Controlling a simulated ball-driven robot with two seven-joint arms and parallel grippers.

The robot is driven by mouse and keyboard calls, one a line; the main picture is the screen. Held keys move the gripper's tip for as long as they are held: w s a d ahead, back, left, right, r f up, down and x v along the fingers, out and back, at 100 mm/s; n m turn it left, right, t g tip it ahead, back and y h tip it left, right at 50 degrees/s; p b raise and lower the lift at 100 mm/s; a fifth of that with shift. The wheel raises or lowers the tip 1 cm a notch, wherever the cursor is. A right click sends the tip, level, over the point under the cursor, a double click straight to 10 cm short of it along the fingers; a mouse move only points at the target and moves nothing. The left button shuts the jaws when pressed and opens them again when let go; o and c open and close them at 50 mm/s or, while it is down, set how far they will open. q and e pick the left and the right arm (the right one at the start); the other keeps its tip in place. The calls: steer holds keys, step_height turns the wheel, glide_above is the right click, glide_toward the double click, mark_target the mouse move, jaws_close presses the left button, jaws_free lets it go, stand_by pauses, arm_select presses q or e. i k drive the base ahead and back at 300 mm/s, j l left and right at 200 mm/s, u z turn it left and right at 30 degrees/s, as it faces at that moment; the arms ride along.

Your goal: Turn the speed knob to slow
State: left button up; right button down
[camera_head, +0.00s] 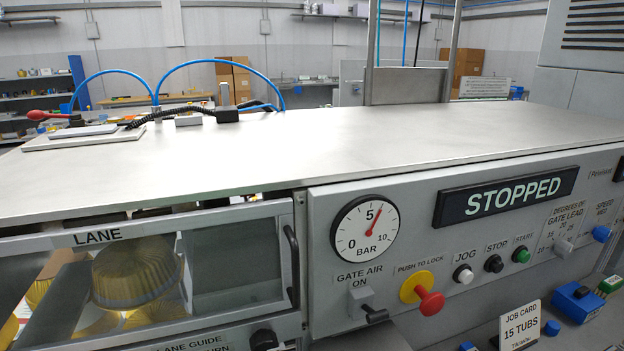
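The blue speed knob (601,233) is on the front panel at the far right of the head view. The panel is cut off by the picture's right edge just past the knob. Neither of my grippers shows in this view, and nothing touches the knob.
Left of the knob are a grey gate lead knob (563,246), the green start button (521,254), the black stop button (494,263), the white jog button (463,274) and a protruding red knob (430,302). The display (508,196) reads STOPPED. A job card (520,326) stands below.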

mark_target(602, 233)
steer(key=k+l+z, duration=0.1)
steer(key=z, duration=0.4)
steer(key=k+l+z, duration=0.15)
steer(key=z, duration=0.3)
